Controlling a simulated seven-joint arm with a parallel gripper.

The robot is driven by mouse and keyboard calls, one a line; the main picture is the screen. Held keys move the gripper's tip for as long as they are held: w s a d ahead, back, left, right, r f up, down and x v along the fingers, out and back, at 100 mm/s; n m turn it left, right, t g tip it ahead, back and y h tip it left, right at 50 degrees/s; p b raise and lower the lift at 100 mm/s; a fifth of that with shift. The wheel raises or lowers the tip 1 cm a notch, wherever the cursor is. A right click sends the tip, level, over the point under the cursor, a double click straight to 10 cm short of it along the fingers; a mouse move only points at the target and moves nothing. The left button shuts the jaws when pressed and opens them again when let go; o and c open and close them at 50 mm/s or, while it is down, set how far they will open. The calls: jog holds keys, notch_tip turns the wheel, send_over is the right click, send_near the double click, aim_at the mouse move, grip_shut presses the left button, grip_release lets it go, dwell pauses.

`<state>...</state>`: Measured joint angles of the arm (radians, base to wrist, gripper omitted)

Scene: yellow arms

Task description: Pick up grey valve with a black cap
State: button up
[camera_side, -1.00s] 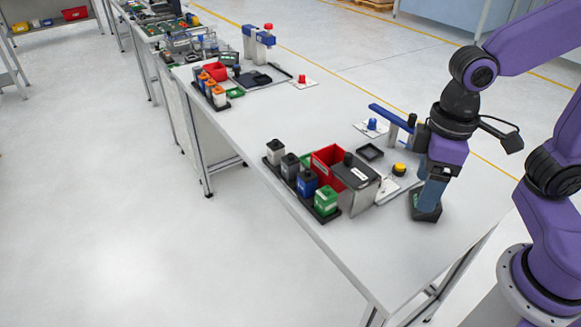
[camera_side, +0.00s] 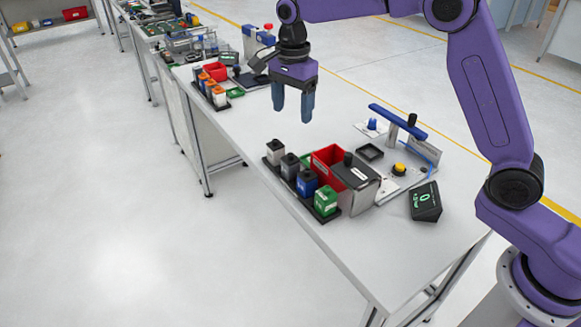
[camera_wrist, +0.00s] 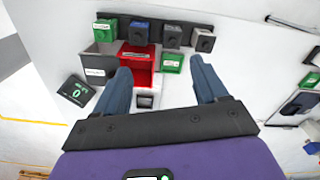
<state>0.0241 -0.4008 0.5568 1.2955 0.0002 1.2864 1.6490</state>
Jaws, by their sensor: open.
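A black rack (camera_side: 327,217) on the table holds a row of small capped blocks. The dark grey one (camera_side: 290,167) and the lighter grey one with a dark top (camera_side: 275,152) stand at its far end. I cannot tell for certain which is the grey valve with a black cap. In the wrist view the dark grey block (camera_wrist: 172,36) and the lighter one (camera_wrist: 203,42) are at the top, beyond my fingers. My gripper (camera_side: 292,112) is open and empty, pointing down, well above the table near the rack's far end. Its fingers (camera_wrist: 160,70) are spread apart.
The blue block (camera_side: 307,184) and the green block (camera_side: 326,201) fill the near end of the rack. A display (camera_side: 425,203) sits to the right.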

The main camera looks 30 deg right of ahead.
jog(key=w+d+m, duration=0.2)
jog(key=w+m, duration=0.1)
send_near(291, 154)
jog(key=f, duration=0.6)
jog(key=shift+w+d+f, duration=0.1)
jog(key=shift+w+f, duration=0.1)
jog(key=shift+w, duration=0.15)
jog(key=f, duration=0.4)
jog(key=shift+s+f, duration=0.15)
jog(key=shift+s, duration=0.2)
jog(key=shift+f, duration=0.65)
jog(key=shift+c, duration=0.3)
jog(key=c, duration=1)
